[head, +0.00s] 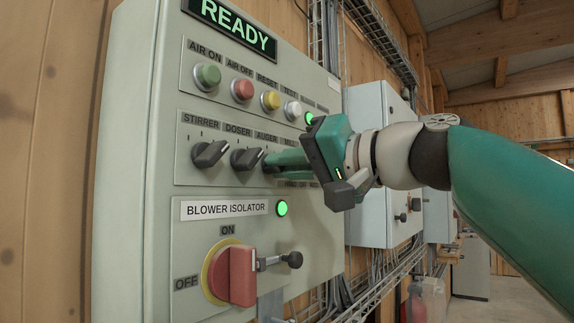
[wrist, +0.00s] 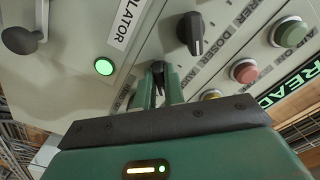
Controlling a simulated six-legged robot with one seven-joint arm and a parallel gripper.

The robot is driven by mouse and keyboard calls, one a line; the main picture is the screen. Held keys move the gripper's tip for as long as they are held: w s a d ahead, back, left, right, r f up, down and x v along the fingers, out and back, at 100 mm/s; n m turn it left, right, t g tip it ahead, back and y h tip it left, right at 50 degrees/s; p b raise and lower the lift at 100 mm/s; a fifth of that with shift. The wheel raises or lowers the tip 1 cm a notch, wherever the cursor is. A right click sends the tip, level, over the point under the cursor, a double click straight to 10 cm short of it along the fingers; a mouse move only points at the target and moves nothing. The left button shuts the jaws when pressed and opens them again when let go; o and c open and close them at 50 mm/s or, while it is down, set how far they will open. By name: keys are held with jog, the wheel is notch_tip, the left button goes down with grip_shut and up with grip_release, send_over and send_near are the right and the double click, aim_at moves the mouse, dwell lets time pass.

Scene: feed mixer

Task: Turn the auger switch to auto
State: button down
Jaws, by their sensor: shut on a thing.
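The auger switch is a dark rotary knob under the AUGER label on the grey control panel (head: 180,150). In the head view my gripper (head: 281,163) reaches the panel from the right and its green fingers hide this knob. In the wrist view the dark auger switch (wrist: 158,76) shows between the two green fingertips (wrist: 159,88). My gripper is shut on it. I cannot read which position the knob points to.
The doser switch (head: 247,158) is close left of my fingers, with the stirrer switch (head: 210,153) beyond it. Push buttons, including a yellow one (head: 270,101), sit above. The red blower isolator handle (head: 242,275) and a lit green lamp (head: 282,208) are below.

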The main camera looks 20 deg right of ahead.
dwell(0.3)
jog(key=c, duration=1.5)
grip_release()
jog(key=v, duration=1.4)
jog(key=shift+w, duration=0.1)
jog(key=w+a+f+g+h, duration=0.2)
jog(key=a+f, duration=0.1)
jog(key=f, duration=0.6)
jog(key=w+a+f+g+h, duration=0.1)
jog(key=a+f+h, duration=0.1)
jog(key=f, duration=0.7)
jog(key=w+a+f+g+h, duration=0.2)
jog(key=a+f, duration=0.1)
jog(key=f, duration=0.7)
jog(key=s+f+g+h, duration=0.1)
jog(key=f, duration=0.6)
jog(key=s+f+n+g+h, duration=0.1)
jog(key=s+f+h, duration=0.1)
jog(key=f, duration=0.6)
jog(key=s+f+n+g+h, duration=0.1)
jog(key=s+f+g, duration=0.1)
jog(key=f, duration=0.6)
jog(key=shift+s+d+f+h, duration=0.15)
jog(key=shift+s+f+h, duration=0.05)
jog(key=shift+s+h, duration=0.1)
